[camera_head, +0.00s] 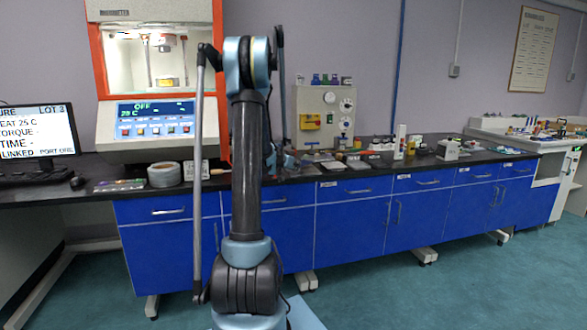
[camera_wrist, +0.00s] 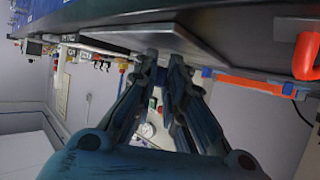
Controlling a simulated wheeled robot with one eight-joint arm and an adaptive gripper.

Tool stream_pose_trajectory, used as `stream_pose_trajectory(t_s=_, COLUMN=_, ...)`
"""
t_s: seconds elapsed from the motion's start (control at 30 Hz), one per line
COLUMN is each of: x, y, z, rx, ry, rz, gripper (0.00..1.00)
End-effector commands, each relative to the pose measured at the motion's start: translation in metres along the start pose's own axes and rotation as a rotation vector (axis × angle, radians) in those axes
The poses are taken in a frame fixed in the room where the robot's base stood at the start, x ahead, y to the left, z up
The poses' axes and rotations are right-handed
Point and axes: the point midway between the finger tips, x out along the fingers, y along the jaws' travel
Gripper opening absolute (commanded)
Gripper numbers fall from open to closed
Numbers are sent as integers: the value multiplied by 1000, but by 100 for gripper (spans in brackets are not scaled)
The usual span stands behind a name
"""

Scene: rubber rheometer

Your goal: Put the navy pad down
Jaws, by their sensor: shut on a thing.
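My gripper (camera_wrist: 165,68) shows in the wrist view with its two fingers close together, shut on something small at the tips. The navy pad cannot be made out clearly there; the fingers and shadow hide it. The fingertips are close to a pale grey plate (camera_wrist: 190,37) at the dark bench top, in a picture that looks upside down. Whether they touch the plate I cannot tell. In the head view my gripper is low over the bench, mostly hidden behind my arm.
The orange-framed rheometer (camera_head: 168,118) stands left of my arm. A grey roll (camera_head: 164,174) and a white block (camera_head: 196,170) lie before it. Several small items lie along the black bench top (camera_head: 378,163) to the right.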

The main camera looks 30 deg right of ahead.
Motion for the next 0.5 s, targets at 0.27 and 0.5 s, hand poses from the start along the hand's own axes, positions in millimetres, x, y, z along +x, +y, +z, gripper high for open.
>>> stream_pose_trajectory(t_s=0.27, x=2, y=-1, z=6, rx=0, ry=0, rz=-1, gripper=0)
stream_pose_trajectory(t_s=0.5, x=3, y=-1, z=9, rx=0, ry=-1, rz=-1, gripper=22)
